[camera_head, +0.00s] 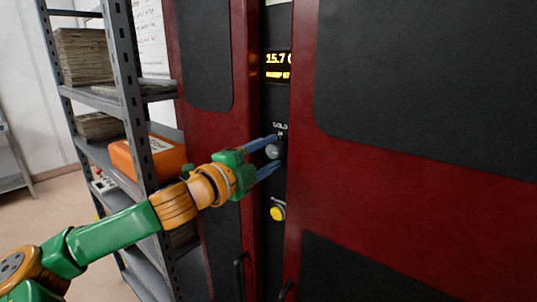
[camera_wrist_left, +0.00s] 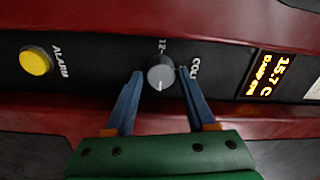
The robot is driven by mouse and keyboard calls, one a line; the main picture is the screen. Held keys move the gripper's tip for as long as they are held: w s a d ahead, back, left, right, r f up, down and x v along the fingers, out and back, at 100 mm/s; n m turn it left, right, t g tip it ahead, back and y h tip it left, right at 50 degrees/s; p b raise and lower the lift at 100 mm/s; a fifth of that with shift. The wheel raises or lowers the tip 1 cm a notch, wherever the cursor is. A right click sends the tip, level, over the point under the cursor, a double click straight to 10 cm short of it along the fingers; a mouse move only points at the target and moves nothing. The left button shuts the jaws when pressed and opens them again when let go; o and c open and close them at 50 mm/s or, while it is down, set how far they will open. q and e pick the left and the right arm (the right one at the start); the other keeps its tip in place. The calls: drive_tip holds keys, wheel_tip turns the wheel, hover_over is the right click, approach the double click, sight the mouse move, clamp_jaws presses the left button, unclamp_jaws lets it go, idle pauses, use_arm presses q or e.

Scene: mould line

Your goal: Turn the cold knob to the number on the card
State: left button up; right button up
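The cold knob (camera_head: 273,150) is a small grey round knob on the black strip between the red machine panels, under a label reading COLD. In the left wrist view the knob (camera_wrist_left: 160,75) shows a white mark and the number 12 beside it. My left gripper (camera_head: 277,152) is open, its two blue fingers on either side of the knob; in the wrist view the fingers (camera_wrist_left: 158,80) stand apart from it with gaps. The display (camera_head: 278,66) reads 15.7 C. A white card edge (camera_head: 277,2) shows at the top; its number is out of view. My right gripper is not in view.
A yellow alarm button (camera_head: 278,212) sits below the knob. Black handles (camera_head: 240,275) stand out low on the machine. A grey metal shelf (camera_head: 125,95) with stacked boards and an orange box (camera_head: 150,155) stands left, close to my left arm.

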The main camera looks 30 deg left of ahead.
use_arm(q)
drive_tip(key=shift+s+f+b, duration=0.15)
drive_tip(key=shift+b, duration=0.2)
drive_tip(key=s+b, duration=0.1)
drive_tip(key=b, duration=0.1)
drive_tip(key=s+b, duration=0.1)
drive_tip(key=shift+s+a+f+b, duration=0.2)
drive_tip(key=shift+s+f+b, duration=0.15)
drive_tip(key=shift+s, duration=0.05)
drive_tip(key=b, duration=0.2)
approach(272, 156)
drive_tip(key=w, duration=0.1)
drive_tip(key=shift+w+d+r, duration=0.2)
drive_tip(key=shift+w+r, duration=0.05)
drive_tip(key=shift+r, duration=0.2)
drive_tip(key=shift+w, duration=0.1)
